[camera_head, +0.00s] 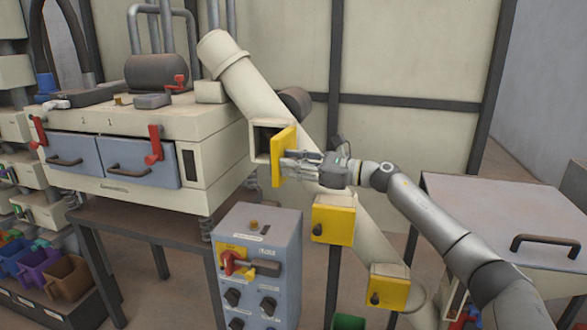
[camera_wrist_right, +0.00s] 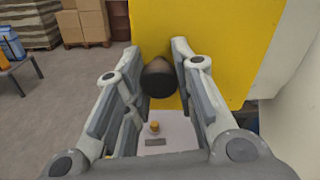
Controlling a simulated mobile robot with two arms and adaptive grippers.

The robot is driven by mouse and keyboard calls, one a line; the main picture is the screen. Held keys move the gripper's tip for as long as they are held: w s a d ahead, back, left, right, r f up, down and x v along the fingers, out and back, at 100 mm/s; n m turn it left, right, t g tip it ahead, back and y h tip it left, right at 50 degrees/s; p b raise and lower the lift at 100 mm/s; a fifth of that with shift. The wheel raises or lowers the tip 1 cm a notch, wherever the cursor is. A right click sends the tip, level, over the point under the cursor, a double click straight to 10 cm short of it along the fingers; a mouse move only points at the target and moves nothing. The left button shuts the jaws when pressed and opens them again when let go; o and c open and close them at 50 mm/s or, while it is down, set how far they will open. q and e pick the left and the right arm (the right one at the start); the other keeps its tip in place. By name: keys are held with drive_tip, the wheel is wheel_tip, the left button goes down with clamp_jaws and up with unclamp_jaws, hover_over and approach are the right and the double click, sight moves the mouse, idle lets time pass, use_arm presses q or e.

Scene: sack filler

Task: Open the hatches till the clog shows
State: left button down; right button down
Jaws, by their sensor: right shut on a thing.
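A slanting cream chute (camera_head: 243,83) has several yellow hatches. The top hatch (camera_head: 278,155) stands swung open, showing a dark square opening (camera_head: 264,138); I make out no clog in it. My right gripper (camera_head: 291,165) is at the outer face of this hatch. In the right wrist view its fingers (camera_wrist_right: 160,76) are shut on the dark knob (camera_wrist_right: 159,83) of the yellow hatch (camera_wrist_right: 215,35). The middle hatch (camera_head: 335,222) and the lower hatch (camera_head: 389,290) lie closed on the chute, each with a dark knob. My left gripper is not in view.
A grey control box (camera_head: 258,222) with a red switch and several knobs stands in front of the chute. A cream machine (camera_head: 215,135) with blue-grey drawers is at left. A grey-topped cabinet (camera_head: 490,205) is at right. Coloured bins (camera_head: 68,280) stand at lower left.

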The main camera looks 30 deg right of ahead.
drive_tip(key=shift+r, duration=0.1)
drive_tip(key=c, duration=1.2)
unclamp_jaws()
drive_tip(key=shift+w+a, duration=0.1)
drive_tip(key=shift+s+d+f, duration=0.2)
drive_tip(key=shift+s+d, duration=0.15)
drive_tip(key=shift+s, duration=0.05)
drive_tip(key=shift+v, duration=5.55)
drive_tip(key=shift+r, duration=0.1)
